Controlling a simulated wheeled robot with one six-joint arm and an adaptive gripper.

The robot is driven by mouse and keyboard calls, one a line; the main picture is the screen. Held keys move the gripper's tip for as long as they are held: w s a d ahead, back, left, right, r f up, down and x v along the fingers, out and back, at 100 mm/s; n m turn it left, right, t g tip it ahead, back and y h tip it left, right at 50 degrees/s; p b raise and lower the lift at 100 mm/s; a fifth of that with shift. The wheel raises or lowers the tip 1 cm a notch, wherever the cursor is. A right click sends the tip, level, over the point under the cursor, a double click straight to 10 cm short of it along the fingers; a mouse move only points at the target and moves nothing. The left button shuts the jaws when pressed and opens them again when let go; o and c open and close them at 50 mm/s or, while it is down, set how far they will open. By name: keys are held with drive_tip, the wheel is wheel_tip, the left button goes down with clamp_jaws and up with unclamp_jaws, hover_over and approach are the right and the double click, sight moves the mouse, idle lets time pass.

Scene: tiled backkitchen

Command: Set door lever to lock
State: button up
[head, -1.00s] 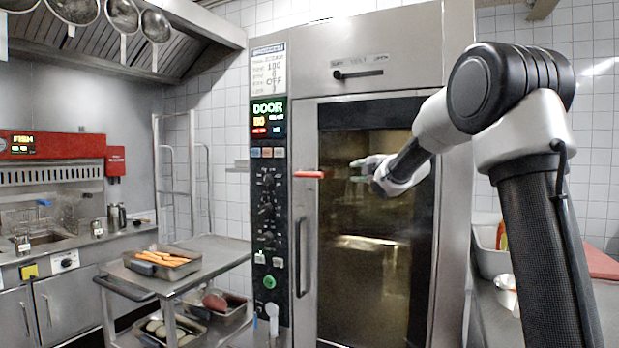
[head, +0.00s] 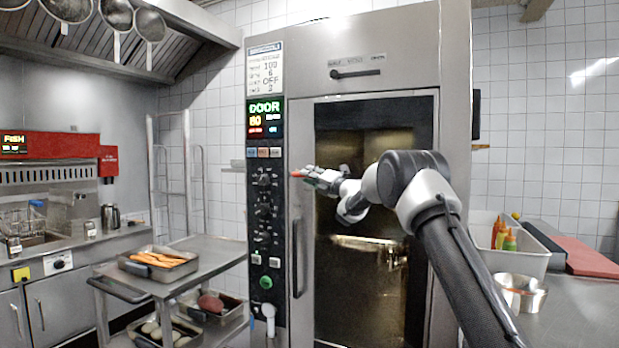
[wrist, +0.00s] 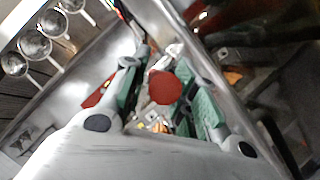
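The door lever is a red bar (head: 297,174) at the left edge of the tall oven's door (head: 300,120). Its left part shows in the head view; my gripper hides the rest. My gripper (head: 314,178) is at the lever, coming from the right. In the wrist view, a round red lever end (wrist: 165,88) sits between my gripper's green-padded fingers (wrist: 160,97). The fingers are spread, with a gap at the left of the red end; contact on the right cannot be told. The oven door looks closed.
A black control panel (head: 264,215) with knobs and a lit display stands left of the door. A vertical door handle (head: 296,258) is below the lever. A steel cart (head: 205,262) with food trays stands left. A bin with bottles (head: 535,255) is right.

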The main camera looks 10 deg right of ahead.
drive_tip(key=shift+w+a+r, duration=0.1)
drive_tip(key=shift+w+a, duration=0.05)
clamp_jaws()
